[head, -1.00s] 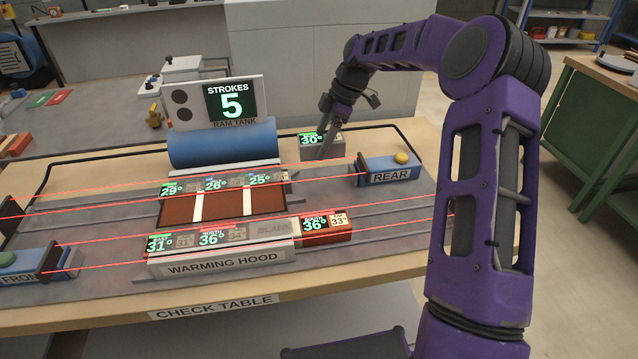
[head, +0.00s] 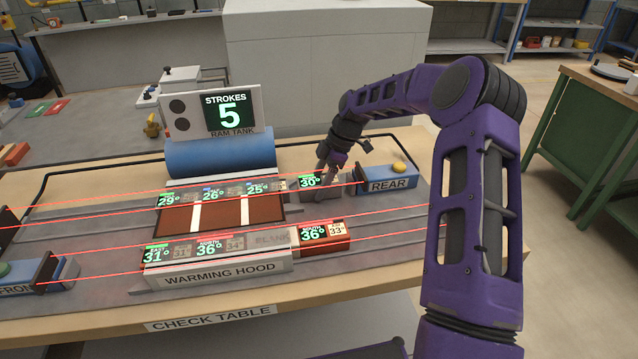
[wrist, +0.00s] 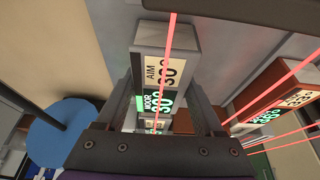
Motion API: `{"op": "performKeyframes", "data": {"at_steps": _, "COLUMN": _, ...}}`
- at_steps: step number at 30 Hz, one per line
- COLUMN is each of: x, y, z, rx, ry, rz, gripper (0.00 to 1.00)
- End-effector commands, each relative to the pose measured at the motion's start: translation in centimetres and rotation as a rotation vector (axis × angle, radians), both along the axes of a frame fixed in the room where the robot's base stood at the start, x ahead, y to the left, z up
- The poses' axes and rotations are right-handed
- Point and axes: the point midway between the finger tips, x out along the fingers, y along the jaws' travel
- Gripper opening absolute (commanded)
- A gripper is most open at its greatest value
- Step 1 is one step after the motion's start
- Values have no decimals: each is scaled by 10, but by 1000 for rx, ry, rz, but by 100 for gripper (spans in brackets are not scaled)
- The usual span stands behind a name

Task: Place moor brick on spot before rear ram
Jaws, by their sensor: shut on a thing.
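The moor brick (head: 322,193) is grey with a green 30° display; its MOOR label also shows in the wrist view (wrist: 172,42). My gripper (head: 320,176) is shut on it, with one finger on each side in the wrist view. The brick is at the far lane, between the brick row and the blue rear ram (head: 389,185). The ram's dark plate is close to the brick's right side. I cannot tell whether the brick touches the lane or hangs just above it. The spot under it is hidden.
Several display bricks (head: 213,192) line the far lane to the left. A red brick (head: 322,248) stands right of the warming hood (head: 218,271). The blue ram tank (head: 220,155) is behind the far lane. Red beam lines cross the table.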

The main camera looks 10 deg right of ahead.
Motion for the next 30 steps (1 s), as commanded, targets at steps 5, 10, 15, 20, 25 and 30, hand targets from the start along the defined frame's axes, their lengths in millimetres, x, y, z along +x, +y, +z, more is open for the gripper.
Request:
{"op": "performKeyframes", "data": {"at_steps": 5, "x": 0, "y": 0, "z": -3, "rx": 0, "ry": 0, "rz": -1, "gripper": 72}}
{"op": "performKeyframes", "data": {"at_steps": 10, "x": 0, "y": 0, "z": -3, "rx": 0, "ry": 0, "rz": -1, "gripper": 100}}
{"op": "performKeyframes", "data": {"at_steps": 15, "x": 0, "y": 0, "z": -2, "rx": 0, "ry": 0, "rz": -1, "gripper": 100}}
{"op": "performKeyframes", "data": {"at_steps": 20, "x": 0, "y": -1, "z": 4, "rx": 0, "ry": -1, "rz": -2, "gripper": 100}}
{"op": "performKeyframes", "data": {"at_steps": 25, "x": 1, "y": -13, "z": 29, "rx": -1, "ry": -3, "rz": -3, "gripper": 100}}
{"op": "performKeyframes", "data": {"at_steps": 30, "x": 1, "y": -27, "z": 65, "rx": -1, "ry": -3, "rz": -3, "gripper": 100}}
